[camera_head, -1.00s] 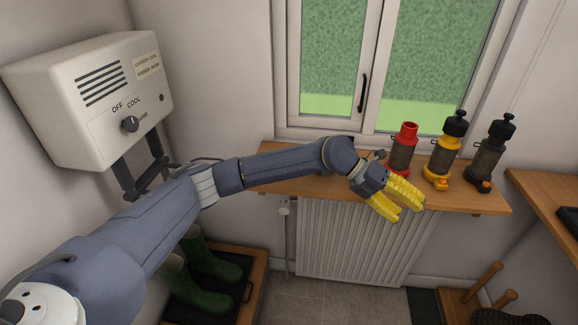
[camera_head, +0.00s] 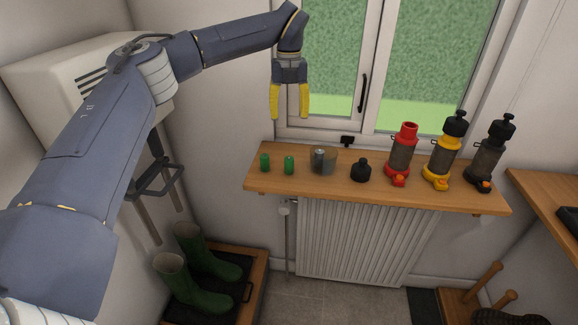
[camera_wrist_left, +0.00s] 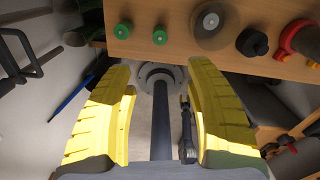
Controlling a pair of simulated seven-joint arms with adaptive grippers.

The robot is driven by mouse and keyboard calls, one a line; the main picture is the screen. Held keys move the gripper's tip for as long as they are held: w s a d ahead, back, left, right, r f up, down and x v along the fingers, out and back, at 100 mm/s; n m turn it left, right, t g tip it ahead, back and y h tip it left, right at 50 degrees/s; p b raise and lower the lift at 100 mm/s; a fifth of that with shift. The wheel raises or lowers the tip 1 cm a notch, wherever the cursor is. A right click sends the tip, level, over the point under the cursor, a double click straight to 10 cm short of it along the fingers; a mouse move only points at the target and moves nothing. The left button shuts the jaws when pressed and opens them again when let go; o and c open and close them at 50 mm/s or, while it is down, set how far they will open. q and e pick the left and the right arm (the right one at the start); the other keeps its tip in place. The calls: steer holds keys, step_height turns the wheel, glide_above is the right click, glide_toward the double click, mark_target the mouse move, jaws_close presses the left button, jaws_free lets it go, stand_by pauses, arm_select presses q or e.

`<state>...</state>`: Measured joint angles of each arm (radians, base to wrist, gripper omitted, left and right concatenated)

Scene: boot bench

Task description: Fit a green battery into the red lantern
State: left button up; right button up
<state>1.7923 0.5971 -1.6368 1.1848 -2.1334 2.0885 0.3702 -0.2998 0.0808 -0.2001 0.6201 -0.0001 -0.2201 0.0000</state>
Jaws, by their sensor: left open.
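Two green batteries, a left one (camera_head: 264,162) and a right one (camera_head: 289,165), stand upright on the wooden shelf's left part; both show in the left wrist view (camera_wrist_left: 122,31). The red lantern (camera_head: 402,156) stands farther right, its red top uncapped, with an orange-red latch low on its front. Its red part shows at the wrist view's right edge (camera_wrist_left: 299,36). A black cap (camera_head: 361,171) sits on the shelf left of the lantern. My left gripper (camera_head: 289,115) is open and empty, pointing down above the batteries, clear of them. My right gripper is not in view.
A clear cup (camera_head: 324,162) holding a grey cell stands between the batteries and cap. Capped yellow (camera_head: 443,157) and black (camera_head: 487,160) lanterns stand right of the red one. The window (camera_head: 335,60) is behind the shelf (camera_head: 340,190); a wall heater box (camera_head: 40,95) is left.

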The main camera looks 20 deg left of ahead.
mark_target(289, 159)
arm_select(q)
step_height(289, 159, down, 17)
steer(key=shift+s+f, duration=0.1)
stand_by(0.8)
jaws_close()
stand_by(0.4)
